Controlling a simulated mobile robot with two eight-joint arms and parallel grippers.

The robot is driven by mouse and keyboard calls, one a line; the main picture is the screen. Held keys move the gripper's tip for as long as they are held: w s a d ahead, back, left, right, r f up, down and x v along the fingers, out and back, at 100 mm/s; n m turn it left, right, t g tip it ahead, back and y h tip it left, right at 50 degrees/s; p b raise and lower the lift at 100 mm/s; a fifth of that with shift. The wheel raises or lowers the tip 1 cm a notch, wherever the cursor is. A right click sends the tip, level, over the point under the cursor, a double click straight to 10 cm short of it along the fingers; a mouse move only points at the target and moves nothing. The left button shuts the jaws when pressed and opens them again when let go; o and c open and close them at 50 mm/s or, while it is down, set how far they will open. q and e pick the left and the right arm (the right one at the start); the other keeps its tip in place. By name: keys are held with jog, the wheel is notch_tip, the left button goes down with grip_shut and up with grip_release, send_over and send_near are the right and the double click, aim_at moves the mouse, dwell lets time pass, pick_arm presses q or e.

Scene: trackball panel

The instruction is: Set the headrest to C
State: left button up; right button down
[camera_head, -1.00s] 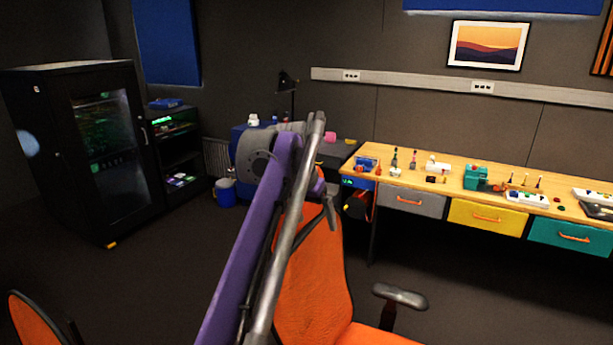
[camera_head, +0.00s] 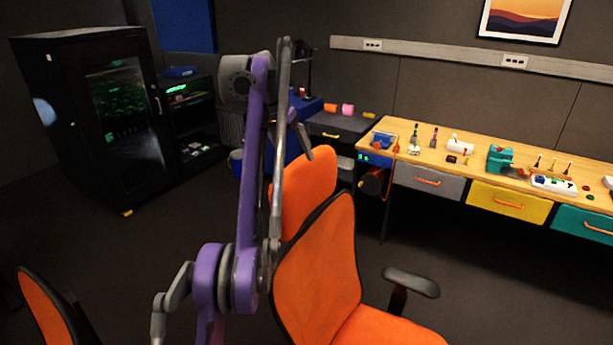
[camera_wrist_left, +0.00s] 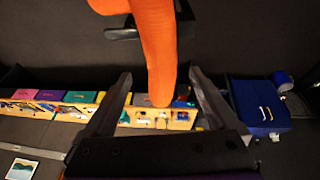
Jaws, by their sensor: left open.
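The orange headrest (camera_head: 310,178) tops the orange chair backrest (camera_head: 318,250) in the head view, partly hidden by my arm. My left gripper (camera_head: 296,160) is by the upper part of the headrest, with one dark finger showing in front of it. In the left wrist view my left gripper (camera_wrist_left: 160,76) is open, and the orange headrest (camera_wrist_left: 163,82) shows edge-on between its two fingers. I cannot tell how deep it sits between them. No contact is clear. No C mark is visible on the chair. My right gripper is not in view.
The chair's armrest (camera_head: 411,282) juts out right. A wooden workbench (camera_head: 440,150) with small items and coloured drawers stands behind it. A black cabinet (camera_head: 85,130) stands at the left. Another orange chair (camera_head: 46,312) is at the lower left. Dark floor is free between.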

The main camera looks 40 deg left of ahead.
aim_at(306, 176)
pick_arm(q)
jog(key=shift+d+f, duration=0.2)
jog(key=shift+f, duration=0.25)
jog(key=b+x, duration=0.1)
jog(key=x, duration=0.7)
jog(key=shift+f, duration=0.15)
jog(key=shift+w+f, duration=0.15)
jog(key=shift+f, duration=0.25)
jog(key=shift+f+b, duration=0.15)
jog(key=shift+b, duration=0.15)
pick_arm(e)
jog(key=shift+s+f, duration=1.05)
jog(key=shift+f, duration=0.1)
pick_arm(q)
jog(key=shift+w, duration=0.25)
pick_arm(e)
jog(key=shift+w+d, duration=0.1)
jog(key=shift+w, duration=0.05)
pick_arm(q)
jog(key=shift+s, duration=0.1)
grip_shut()
